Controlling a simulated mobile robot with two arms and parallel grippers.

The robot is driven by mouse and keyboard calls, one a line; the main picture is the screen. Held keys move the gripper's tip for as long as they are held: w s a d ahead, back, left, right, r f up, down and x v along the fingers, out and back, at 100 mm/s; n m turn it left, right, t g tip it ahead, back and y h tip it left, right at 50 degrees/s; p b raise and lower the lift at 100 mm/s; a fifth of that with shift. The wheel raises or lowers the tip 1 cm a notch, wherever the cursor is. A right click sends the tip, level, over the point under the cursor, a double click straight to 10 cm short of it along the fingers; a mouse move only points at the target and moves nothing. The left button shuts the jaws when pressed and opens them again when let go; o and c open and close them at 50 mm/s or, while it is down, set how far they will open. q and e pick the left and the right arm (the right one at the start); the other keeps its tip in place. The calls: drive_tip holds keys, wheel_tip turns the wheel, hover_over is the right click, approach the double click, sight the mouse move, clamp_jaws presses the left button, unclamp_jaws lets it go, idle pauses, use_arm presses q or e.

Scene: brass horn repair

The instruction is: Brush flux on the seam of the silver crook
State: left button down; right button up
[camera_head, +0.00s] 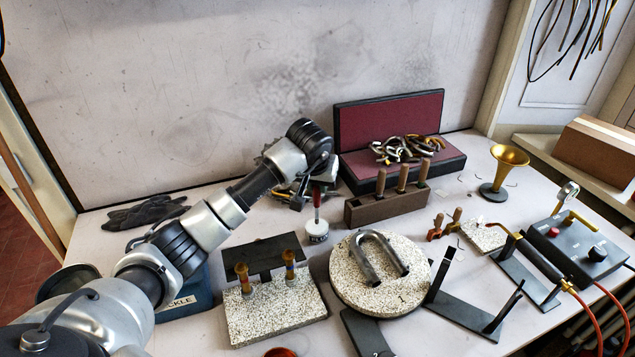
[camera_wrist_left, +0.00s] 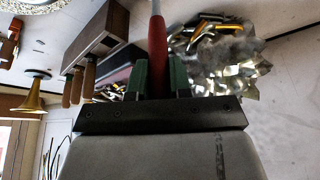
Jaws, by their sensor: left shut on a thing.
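The silver crook (camera_head: 366,266) is a dull grey U-shaped tube lying on a round speckled board (camera_head: 343,290). My left gripper (camera_head: 316,184) is shut on a red-handled brush (camera_head: 317,199), which points down. In the left wrist view the red handle (camera_wrist_left: 157,55) stands between the green finger pads of my gripper (camera_wrist_left: 159,78). The brush's lower end meets the top of a small white pot (camera_head: 317,234), left of and behind the crook. I cannot tell how deep the tip is in it. The seam is too small to make out. My right gripper is not in view.
A wooden block with upright handled tools (camera_head: 372,210) stands behind the board. An open red-lined case (camera_head: 355,165) holds metal pieces. A speckled square board (camera_head: 255,315) with two amber-topped pegs is front left. A black stand (camera_head: 465,317), torch (camera_head: 540,262) and brass horn (camera_head: 502,180) are right.

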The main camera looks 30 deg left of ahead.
use_arm(q)
drive_tip(key=shift+f+b, duration=0.35)
drive_tip(key=shift+f, duration=0.1)
idle(0.3)
idle(0.4)
drive_tip(key=shift+f, duration=0.15)
idle(0.6)
wheel_tip(320, 180, up, 2)
drive_tip(key=shift+r+p, duration=0.15)
drive_tip(key=shift+p, duration=0.5)
drive_tip(key=shift+r+p, duration=1.45)
drive_tip(key=shift+r, duration=0.95)
